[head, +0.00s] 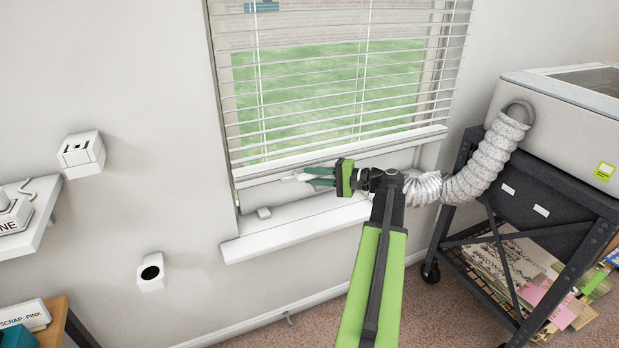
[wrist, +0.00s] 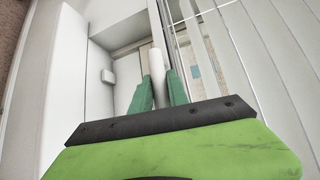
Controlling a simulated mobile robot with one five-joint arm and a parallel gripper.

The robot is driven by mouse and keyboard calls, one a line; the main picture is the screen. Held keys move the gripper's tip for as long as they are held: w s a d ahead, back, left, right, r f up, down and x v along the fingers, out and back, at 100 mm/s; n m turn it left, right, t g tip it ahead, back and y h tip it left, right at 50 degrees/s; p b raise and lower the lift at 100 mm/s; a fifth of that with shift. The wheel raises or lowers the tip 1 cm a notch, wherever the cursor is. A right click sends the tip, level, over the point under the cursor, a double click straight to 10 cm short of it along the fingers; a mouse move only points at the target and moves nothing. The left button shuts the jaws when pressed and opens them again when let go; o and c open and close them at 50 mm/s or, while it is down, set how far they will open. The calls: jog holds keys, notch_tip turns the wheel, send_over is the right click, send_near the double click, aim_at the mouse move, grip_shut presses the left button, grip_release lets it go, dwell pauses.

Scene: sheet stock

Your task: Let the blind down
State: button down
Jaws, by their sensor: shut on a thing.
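The white slatted blind (head: 340,95) covers most of the window, and its bottom rail (head: 350,148) hangs a little above the sill. My gripper (head: 312,177) is just below the rail, in front of the lower window opening. Its green fingers are closed around a slim white rod-like piece (head: 290,178), whose end sticks out to the left. In the wrist view the white piece (wrist: 157,62) stands between the two fingertips (wrist: 160,90), with slats (wrist: 265,70) to the right. I cannot tell how the piece joins the blind.
A crinkled white hose (head: 485,160) runs from a machine (head: 570,115) on a black cart (head: 540,210) to the window's right. Wall boxes (head: 82,154) are at left.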

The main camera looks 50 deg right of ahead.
notch_tip(320, 180, down, 9)
jog(key=b, duration=0.6)
jog(key=shift+d+r, duration=0.15)
jog(key=shift+d, duration=0.1)
jog(key=shift+s, duration=0.1)
jog(key=c, duration=1.4)
grip_release()
jog(key=shift+o, duration=0.5)
jog(key=p+v, duration=0.2)
jog(key=v, duration=1.5)
jog(key=shift+s, duration=0.15)
